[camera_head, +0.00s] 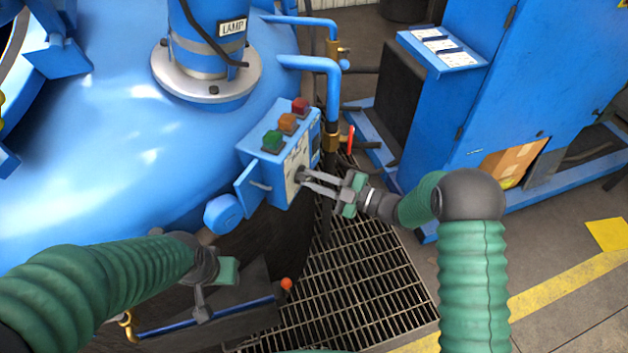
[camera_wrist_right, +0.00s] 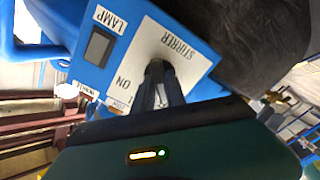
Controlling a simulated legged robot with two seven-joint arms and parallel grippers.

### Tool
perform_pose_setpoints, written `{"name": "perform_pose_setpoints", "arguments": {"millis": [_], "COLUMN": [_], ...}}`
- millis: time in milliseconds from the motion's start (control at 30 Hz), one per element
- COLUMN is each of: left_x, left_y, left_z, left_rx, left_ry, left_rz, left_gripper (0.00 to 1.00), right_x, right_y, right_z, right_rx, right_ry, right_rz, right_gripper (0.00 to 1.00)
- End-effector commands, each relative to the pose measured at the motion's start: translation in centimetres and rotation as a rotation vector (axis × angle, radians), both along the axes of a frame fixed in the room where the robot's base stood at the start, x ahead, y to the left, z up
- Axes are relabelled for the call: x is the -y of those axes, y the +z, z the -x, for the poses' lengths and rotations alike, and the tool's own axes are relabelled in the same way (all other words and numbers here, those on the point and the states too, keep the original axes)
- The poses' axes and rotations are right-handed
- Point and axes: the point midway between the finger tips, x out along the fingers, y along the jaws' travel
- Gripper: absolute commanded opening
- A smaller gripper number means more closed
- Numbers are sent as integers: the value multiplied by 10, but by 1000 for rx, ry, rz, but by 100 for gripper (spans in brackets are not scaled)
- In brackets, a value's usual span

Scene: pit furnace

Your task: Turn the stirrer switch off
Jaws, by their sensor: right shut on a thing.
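The blue control box (camera_head: 262,166) stands on the vessel's side, with green, orange and red buttons on its top. Its side plate (camera_wrist_right: 190,47) reads STIRRER and ON in the right wrist view. My right gripper (camera_head: 302,178) reaches this plate from the right and is shut on the dark stirrer switch (camera_wrist_right: 154,67). The fingers mostly hide the switch, so I cannot tell its exact setting. My left gripper (camera_head: 203,304) hangs lower left by a blue bar, apart from the box; its finger opening is not clear.
A dark LAMP switch (camera_wrist_right: 99,46) is beside the stirrer plate. The big blue vessel (camera_head: 110,130) fills the left. Blue pipes (camera_head: 325,65) and a red-handled valve (camera_head: 350,140) stand just behind the box. A floor grating (camera_head: 360,290) lies below; a blue cabinet (camera_head: 500,90) is at right.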

Motion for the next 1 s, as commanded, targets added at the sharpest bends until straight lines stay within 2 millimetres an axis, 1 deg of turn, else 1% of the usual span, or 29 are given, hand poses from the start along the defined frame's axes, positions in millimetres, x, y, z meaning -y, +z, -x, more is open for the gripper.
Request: {"name": "perform_pose_setpoints", "arguments": {"millis": [33,367,400,533,867,967,1000], "left_x": [0,0,0,0,0,0,0], "left_y": [-1,-1,-1,-1,0,0,0], "left_z": [0,0,0,0,0,0,0], "left_rx": [0,0,0,0,0,0,0], "left_ry": [0,0,0,0,0,0,0], "left_rz": [0,0,0,0,0,0,0], "left_gripper": [36,36,36,36,36,36,36], "right_x": [1,1,1,0,3,14,21], "right_y": [-4,-4,-4,-2,0,0,0], "right_z": [0,0,0,1,2,6,10], "right_rx": [-3,-2,-2,0,3,4,2], "right_ry": [-2,-2,-2,-1,-1,-4,-4], "right_rz": [8,8,8,7,4,4,4], "right_gripper": [0,0,22,38,38,38,38]}}
